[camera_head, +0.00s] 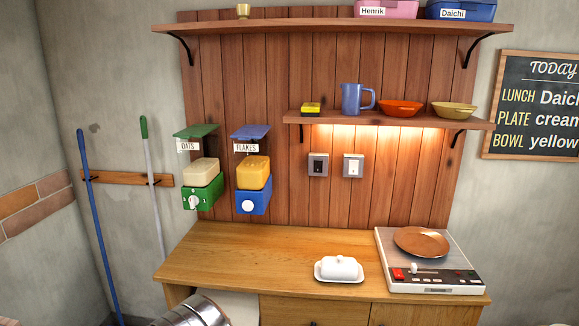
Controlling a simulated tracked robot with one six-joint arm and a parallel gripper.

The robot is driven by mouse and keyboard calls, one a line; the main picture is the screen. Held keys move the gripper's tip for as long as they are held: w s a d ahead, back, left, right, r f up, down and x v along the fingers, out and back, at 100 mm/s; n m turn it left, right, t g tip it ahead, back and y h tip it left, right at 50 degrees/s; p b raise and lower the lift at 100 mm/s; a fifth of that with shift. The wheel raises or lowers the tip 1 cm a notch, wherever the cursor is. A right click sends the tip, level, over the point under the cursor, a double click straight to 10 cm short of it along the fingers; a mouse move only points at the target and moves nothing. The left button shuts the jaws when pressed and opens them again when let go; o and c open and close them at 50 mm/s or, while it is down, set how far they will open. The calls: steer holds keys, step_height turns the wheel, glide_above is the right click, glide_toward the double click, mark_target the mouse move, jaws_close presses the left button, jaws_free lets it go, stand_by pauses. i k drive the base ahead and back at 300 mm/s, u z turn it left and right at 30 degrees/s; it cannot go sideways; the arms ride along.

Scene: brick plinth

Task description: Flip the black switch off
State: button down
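The black switch (318,165) sits in a grey plate on the wooden wall panel, under the lower shelf. It is too small to tell which way its rocker is tipped. A white switch (353,166) in a similar plate is just to its right, with a gap between them. My gripper is not in view, and nothing touches either switch.
The lit lower shelf (300,118) juts out above the switches. Oats (203,190) and flakes (253,200) dispensers hang left.

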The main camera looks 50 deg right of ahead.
mark_target(317, 164)
steer(key=i, duration=0.75)
steer(key=z, duration=0.55)
steer(key=i, duration=0.45)
steer(key=z, duration=0.4)
